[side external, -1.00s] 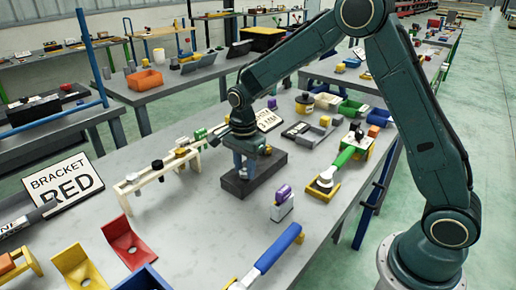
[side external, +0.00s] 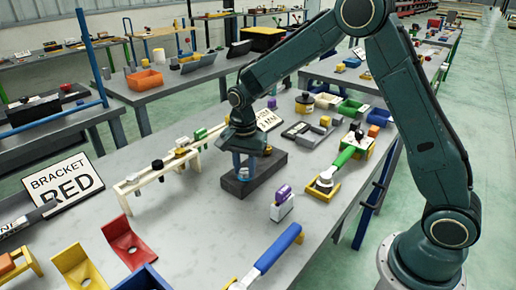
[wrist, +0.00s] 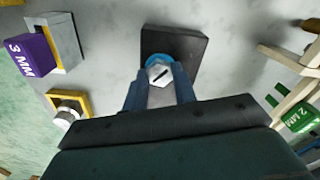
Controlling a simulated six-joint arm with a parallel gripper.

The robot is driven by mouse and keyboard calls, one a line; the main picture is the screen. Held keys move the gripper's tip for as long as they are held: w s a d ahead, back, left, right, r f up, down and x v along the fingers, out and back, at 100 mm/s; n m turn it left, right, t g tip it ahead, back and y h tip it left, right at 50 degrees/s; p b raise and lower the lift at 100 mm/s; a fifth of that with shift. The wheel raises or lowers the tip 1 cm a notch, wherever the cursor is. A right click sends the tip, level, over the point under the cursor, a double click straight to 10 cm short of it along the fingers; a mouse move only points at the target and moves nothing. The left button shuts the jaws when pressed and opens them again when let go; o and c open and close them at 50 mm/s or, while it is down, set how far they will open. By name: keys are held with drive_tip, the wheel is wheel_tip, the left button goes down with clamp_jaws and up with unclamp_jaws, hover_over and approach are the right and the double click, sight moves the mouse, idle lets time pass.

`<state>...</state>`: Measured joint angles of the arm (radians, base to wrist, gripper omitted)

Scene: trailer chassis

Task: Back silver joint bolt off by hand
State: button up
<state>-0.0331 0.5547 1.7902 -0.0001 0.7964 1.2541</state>
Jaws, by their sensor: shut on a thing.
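The silver joint bolt (wrist: 159,74) shows in the wrist view as a silver head with a dark slot, with a blue ring around it. It sits over a dark block (wrist: 188,45) on the bench. My gripper (wrist: 159,90) points down over the block, its two blue-grey fingers shut on the silver bolt. In the side external view my gripper (side external: 243,168) stands upright above the dark block (side external: 262,180). There the bolt is mostly hidden by the fingers.
A wooden rack (side external: 150,178) with several tools stands left of the block. A purple-topped grey holder (side external: 282,203) is close in front. A yellow tray (side external: 323,187) with a green-handled tool lies to the right. Red (side external: 125,243) and yellow brackets stand at front left.

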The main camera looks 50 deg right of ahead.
drive_tip(key=n, duration=0.4)
drive_tip(key=shift+n, duration=0.3)
drive_tip(key=shift+o, duration=0.2)
drive_tip(key=n, duration=0.4)
drive_tip(key=shift+f+n, duration=0.1)
drive_tip(key=shift+n, duration=0.2)
drive_tip(key=n, duration=0.4)
drive_tip(key=shift+s+n, duration=0.1)
drive_tip(key=shift+n, duration=0.2)
drive_tip(key=n, duration=0.4)
drive_tip(key=shift+f, duration=0.1)
drive_tip(key=shift+c, duration=0.2)
drive_tip(key=n, duration=0.9)
drive_tip(key=shift+n, duration=0.3)
drive_tip(key=n, duration=0.4)
drive_tip(key=shift+n, duration=2.2)
